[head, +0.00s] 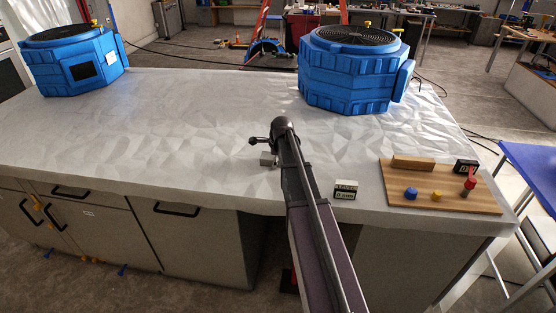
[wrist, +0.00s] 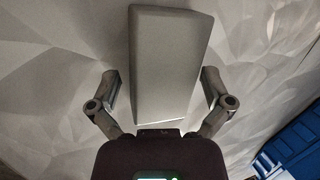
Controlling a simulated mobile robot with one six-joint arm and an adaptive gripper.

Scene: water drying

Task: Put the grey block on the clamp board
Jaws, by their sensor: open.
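The grey block (head: 268,160) lies on the white-covered table left of my forearm in the head view. In the wrist view the grey block (wrist: 170,60) is a long pale slab between my two fingers, with a gap on each side.
A small labelled box (head: 345,190) stands between my arm and the board. A black labelled piece (head: 466,167) sits at the board's back right. Two blue octagonal units (head: 352,75) (head: 72,62) stand at the back. The left and middle tabletop (head: 140,130) is clear.

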